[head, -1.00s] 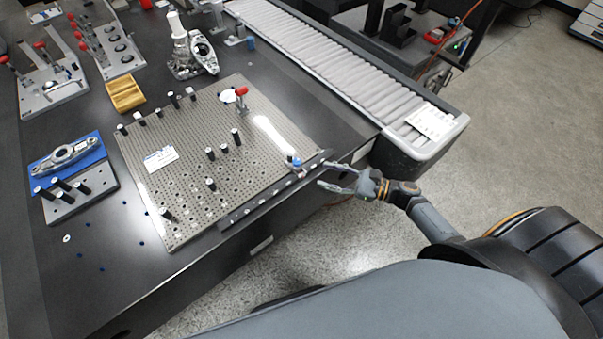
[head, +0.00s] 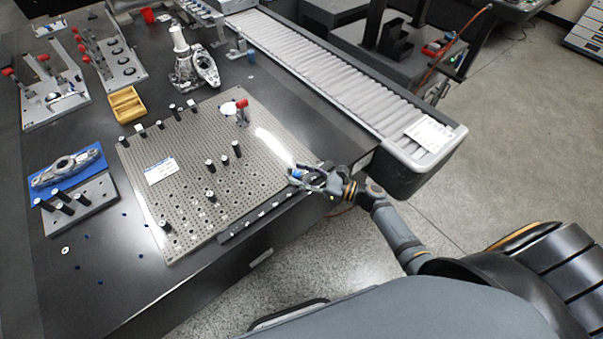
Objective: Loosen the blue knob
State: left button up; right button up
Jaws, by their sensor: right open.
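The blue knob (head: 297,174) is small and sits at the right front corner of the grey perforated fixture plate (head: 190,215). My right gripper (head: 298,177) comes in from the right at that corner. Its fingers are open, one on the far side and one on the near side of the knob. The fingers partly cover the knob, and I cannot tell whether they touch it. My left gripper is out of the picture.
Several black pins stand on the plate, with a red-handled clamp (head: 242,112) near its back edge. A roller conveyor (head: 320,75) runs behind on the right. A wooden box (head: 127,104) and a metal part on a blue block (head: 66,170) lie to the left.

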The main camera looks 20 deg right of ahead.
grip_shut()
jog(key=shift+w+f+n+g+y+b, duration=0.1)
jog(key=shift+f+n+g+y+b, duration=0.2)
jog(key=shift+b, duration=0.4)
jog(key=shift+r+n+g+y+b, duration=0.1)
jog(key=shift+n+g+y+b, duration=0.25)
jog(key=shift+g, duration=0.25)
jog(key=shift+r, duration=0.15)
grip_release()
